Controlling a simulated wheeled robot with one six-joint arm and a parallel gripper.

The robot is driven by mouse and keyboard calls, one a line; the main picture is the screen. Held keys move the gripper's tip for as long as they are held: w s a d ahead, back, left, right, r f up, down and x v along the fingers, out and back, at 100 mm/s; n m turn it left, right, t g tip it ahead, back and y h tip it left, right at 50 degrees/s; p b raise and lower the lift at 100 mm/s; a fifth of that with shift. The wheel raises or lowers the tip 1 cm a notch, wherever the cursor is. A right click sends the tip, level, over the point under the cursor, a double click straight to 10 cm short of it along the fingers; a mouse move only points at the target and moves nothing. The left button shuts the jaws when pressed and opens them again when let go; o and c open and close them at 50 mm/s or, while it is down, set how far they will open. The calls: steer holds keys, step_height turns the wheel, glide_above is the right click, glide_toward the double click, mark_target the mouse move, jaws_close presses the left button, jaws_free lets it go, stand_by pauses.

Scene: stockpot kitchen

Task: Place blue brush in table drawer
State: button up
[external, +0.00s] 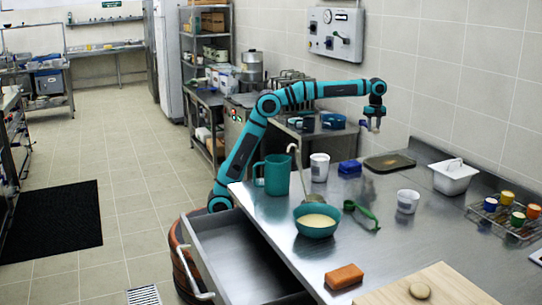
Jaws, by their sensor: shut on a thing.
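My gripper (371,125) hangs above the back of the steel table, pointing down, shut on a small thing. That thing looks like the blue brush (363,122), but it is tiny here and mostly hidden by the fingers. The table drawer (236,262) is pulled open at the table's left front side, and its visible floor looks empty. My gripper is well behind and to the right of the drawer, higher than the tabletop.
The pitcher and bowl stand near the drawer side.

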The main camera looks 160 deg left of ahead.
steer(key=s+a, duration=0.4)
steer(key=s, duration=1)
steer(key=n, duration=0.2)
glide_above(316, 129)
steer(key=f, duration=1)
steer(key=shift+s+a+f, duration=0.15)
steer(key=shift+s+a, duration=0.05)
steer(key=shift+a, duration=0.1)
steer(key=shift+f, duration=2.35)
steer(key=o, duration=0.7)
steer(key=shift+f, duration=0.15)
